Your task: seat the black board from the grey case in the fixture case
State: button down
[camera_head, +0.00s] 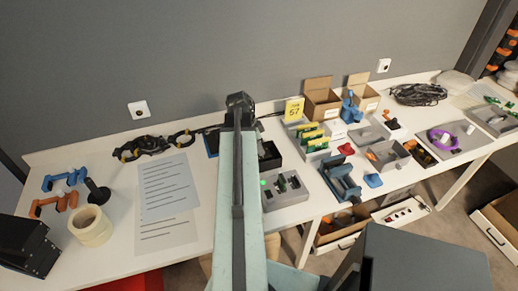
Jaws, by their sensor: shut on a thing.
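My gripper (240,101) is at the far end of my raised arm, seen small and dark against the wall above the table's back edge. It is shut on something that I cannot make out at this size. A grey case (288,200) with a green light and dark upright parts inside stands just right of my arm. Behind it is an open black case (276,155), partly hidden by my arm. I cannot tell which one is the fixture case. I cannot pick out the black board for certain.
Green and yellow boards stand in a grey tray (326,152). A blue clamp-like part (341,180) is right of the grey case. Cardboard boxes (322,101) and a yellow sign (294,109) stand behind. Paper sheets (165,187) and a tape roll (90,226) lie left.

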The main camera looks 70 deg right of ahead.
jog(key=shift+f+b, duration=1.25)
jog(key=shift+f, duration=0.1)
jog(key=c, duration=1.3)
grip_release()
jog(key=shift+r, duration=0.1)
jog(key=shift+o, duration=0.2)
jog(key=p+v, duration=0.7)
jog(key=shift+r, duration=0.1)
jog(key=shift+w+a+r+p, duration=0.1)
jog(key=shift+w+r+p, duration=0.05)
jog(key=shift+r+p, duration=0.3)
jog(key=shift+f, duration=0.15)
